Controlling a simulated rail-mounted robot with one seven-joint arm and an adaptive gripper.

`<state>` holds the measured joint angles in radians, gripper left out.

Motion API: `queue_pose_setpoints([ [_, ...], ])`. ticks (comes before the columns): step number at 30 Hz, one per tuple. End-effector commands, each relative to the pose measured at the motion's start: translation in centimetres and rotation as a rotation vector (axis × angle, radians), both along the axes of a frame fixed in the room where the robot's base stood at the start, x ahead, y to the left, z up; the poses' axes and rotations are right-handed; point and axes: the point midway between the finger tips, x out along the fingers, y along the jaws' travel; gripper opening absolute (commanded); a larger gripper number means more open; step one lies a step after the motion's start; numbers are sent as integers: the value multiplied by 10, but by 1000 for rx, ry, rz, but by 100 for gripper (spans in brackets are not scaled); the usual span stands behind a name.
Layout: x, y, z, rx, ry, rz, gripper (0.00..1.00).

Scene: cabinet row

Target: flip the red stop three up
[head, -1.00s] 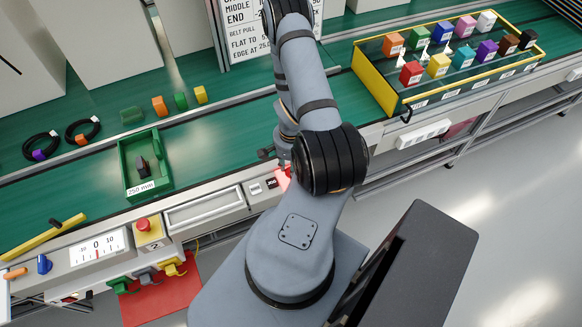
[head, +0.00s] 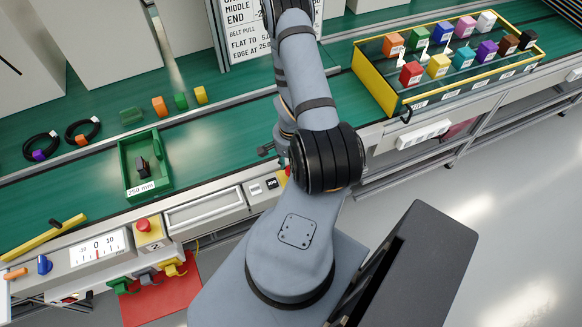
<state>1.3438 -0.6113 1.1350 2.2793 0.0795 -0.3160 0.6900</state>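A small patch of red and yellow (head: 287,172) shows at the belt's front rail, beside my dark wrist joint. It may be part of the red stop three, but my arm covers most of it and its position cannot be read. My gripper (head: 267,150) is mostly hidden behind my arm; only a small dark part sticks out to the left, over the belt's front edge. Its fingertips and any contact with the red part are hidden.
Small switch plates (head: 264,186) sit just left of the red patch. A green tray (head: 148,185) stands on the belt farther left. A red button (head: 143,224) tops a yellow box. A yellow-framed rack (head: 375,83) of coloured blocks stands right of my arm.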

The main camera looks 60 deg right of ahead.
Motion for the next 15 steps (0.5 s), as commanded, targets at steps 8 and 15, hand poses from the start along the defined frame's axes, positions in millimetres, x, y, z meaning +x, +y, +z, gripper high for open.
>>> queue_pose_setpoints([
  [8,0,0,2,1,1,0,32],
  [15,0,0,2,1,0,0,46],
])
